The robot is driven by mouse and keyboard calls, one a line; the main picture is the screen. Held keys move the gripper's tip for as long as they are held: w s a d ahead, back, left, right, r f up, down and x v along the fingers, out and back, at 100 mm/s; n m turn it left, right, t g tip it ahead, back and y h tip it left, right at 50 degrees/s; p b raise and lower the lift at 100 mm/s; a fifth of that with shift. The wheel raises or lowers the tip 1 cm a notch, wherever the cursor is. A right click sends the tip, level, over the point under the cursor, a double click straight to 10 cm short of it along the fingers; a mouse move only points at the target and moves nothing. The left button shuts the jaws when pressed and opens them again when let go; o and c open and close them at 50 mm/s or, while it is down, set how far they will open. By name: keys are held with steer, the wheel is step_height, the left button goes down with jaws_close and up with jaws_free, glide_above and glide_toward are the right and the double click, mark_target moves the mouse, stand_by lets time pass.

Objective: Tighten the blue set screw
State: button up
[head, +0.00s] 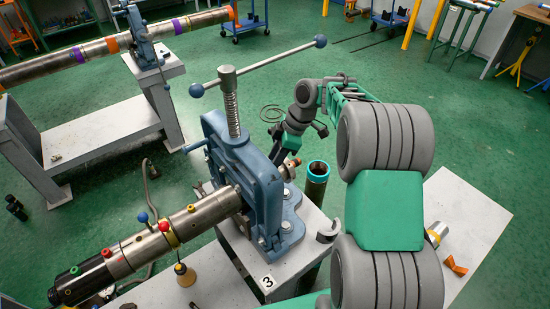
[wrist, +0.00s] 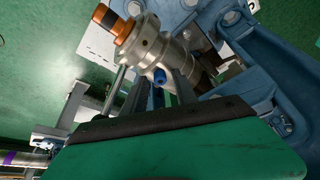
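The blue set screw (wrist: 159,76) shows in the wrist view, on the near side of a silver metal collar (wrist: 143,44) with an orange-tipped end. My gripper (wrist: 158,88) reaches up from the bottom of that view. Its two dark fingers stand apart on either side of the screw, and I see no clear contact. In the head view my gripper (head: 283,156) is just behind the blue pipe vise (head: 232,165), near a small metal fitting (head: 291,168). The screw cannot be made out there, and the fingertips are partly hidden.
The vise stands on a grey bench marked 3 (head: 268,282) and clamps a steel pipe (head: 190,222) running left. A dark upright tube with a teal rim (head: 318,170) stands right of the vise. A long handle bar (head: 262,65) crosses above it. Green floor lies open behind.

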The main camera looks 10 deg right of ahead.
jaws_close()
steer(key=shift+f+m+b, duration=0.1)
steer(key=shift+m+b, duration=0.4)
steer(key=shift+s+m+t+b, duration=0.1)
steer(key=shift+m+t+b, duration=0.3)
steer(key=shift+m+b, duration=0.2)
steer(key=m+t+b, duration=0.1)
steer(key=m+b, duration=0.1)
steer(key=m+h+b, duration=0.1)
steer(key=m, duration=0.2)
steer(key=shift+s+a+t+b, duration=0.2)
steer(key=shift+t+b, duration=0.2)
steer(key=m+h+b, duration=0.1)
steer(key=m, duration=0.1)
steer(key=m+t+h+b, duration=0.1)
steer(key=m, duration=0.2)
steer(key=shift+s+a+b, duration=0.1)
steer(key=shift+a+b, duration=0.1)
steer(key=shift+b, duration=0.1)
steer(key=shift+m+h+b, duration=0.3)
steer(key=shift+m, duration=0.5)
steer(key=shift+r, duration=0.2)
